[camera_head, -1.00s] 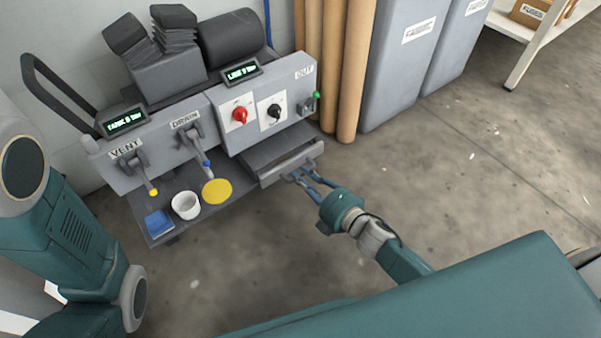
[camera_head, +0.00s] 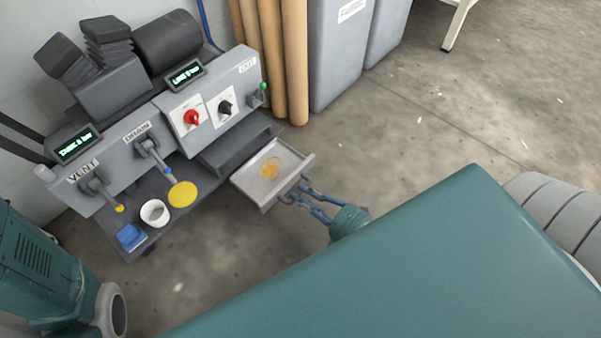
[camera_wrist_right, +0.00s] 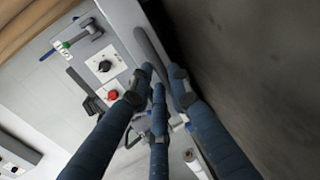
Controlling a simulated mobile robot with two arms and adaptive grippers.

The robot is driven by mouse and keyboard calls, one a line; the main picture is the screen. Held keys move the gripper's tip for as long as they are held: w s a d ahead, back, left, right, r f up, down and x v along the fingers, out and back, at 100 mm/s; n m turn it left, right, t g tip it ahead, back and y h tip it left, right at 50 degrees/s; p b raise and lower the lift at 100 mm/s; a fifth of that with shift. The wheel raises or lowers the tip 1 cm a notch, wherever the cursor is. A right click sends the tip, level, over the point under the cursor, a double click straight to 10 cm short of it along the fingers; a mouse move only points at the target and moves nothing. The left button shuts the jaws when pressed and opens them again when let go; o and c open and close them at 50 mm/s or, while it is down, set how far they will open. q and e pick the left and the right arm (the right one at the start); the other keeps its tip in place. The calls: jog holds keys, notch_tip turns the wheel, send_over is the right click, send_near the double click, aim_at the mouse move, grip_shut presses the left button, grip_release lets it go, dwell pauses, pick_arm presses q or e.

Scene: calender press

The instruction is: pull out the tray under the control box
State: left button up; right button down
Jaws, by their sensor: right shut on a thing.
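The tray (camera_head: 252,186) is a light grey drawer under the control box (camera_head: 211,96), which carries a red and a black knob. It is pulled part way out, and a yellow-orange patch shows on its floor. My right gripper (camera_head: 305,188) is shut on the handle at the tray's front. In the right wrist view the gripper's blue fingers (camera_wrist_right: 158,85) close around the handle bar, and the control box (camera_wrist_right: 95,62) shows behind them. My left arm is at the lower left of the head view; its gripper is out of frame.
A shelf left of the tray holds a blue block (camera_head: 131,236), a white cup (camera_head: 154,213) and a yellow disc (camera_head: 182,194). The VENT (camera_head: 97,186) and DRAIN (camera_head: 150,148) levers sit above. Brown rolls (camera_head: 293,70) and grey bins (camera_head: 336,50) stand behind.

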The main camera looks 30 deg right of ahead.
jog(key=c, duration=1.6)
grip_release()
jog(key=v, duration=1.2)
